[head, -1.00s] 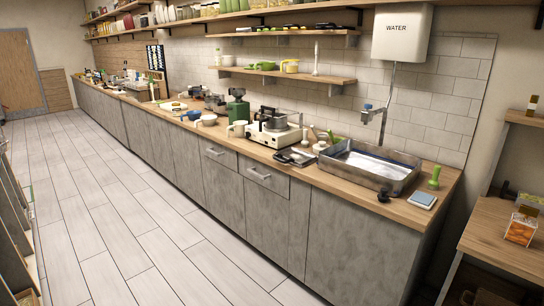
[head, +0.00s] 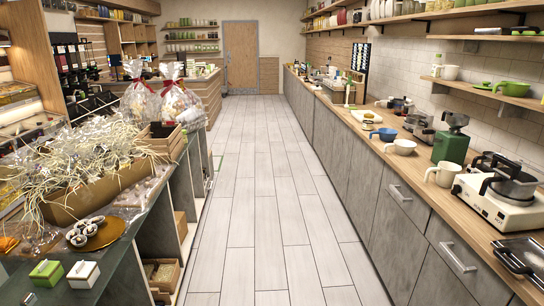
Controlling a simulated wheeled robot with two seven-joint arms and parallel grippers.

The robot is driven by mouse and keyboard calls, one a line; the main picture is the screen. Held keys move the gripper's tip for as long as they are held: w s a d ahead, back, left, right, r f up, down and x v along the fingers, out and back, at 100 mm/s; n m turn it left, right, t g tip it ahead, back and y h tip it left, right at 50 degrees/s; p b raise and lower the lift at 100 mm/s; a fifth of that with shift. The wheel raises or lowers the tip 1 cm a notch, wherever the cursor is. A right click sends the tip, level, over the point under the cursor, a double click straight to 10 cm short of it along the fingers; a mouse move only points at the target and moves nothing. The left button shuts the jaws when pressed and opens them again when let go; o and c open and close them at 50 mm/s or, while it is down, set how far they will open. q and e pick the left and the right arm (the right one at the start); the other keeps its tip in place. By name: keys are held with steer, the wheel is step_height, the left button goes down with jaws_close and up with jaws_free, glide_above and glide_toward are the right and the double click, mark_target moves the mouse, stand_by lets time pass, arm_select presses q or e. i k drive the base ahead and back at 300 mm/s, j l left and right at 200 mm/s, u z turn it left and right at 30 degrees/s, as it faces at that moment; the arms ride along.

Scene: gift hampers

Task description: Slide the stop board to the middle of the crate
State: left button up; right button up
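Neither of my grippers is in view. A small wooden crate (head: 172,147) with a dark inside stands on the left counter, behind a long brown box (head: 95,197) filled with pale straw and clear wrap. I cannot tell whether either one is the task's crate. I cannot make out a stop board in either of them; the straw and wrap hide the inside of the long box.
A long aisle of pale floor (head: 255,200) is clear between the left counter (head: 140,235) and the kitchen counter (head: 420,190) on the right. Two wrapped hampers (head: 180,102) stand farther back. A gold plate (head: 103,235) and two small boxes (head: 83,273) are in front.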

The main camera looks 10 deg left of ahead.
mark_target(159, 131)
steer(key=i+u, duration=0.35)
steer(key=i, duration=1.35)
steer(key=i+u, duration=0.15)
steer(key=i, duration=0.7)
steer(key=i+l+u, duration=0.15)
steer(key=i, duration=0.65)
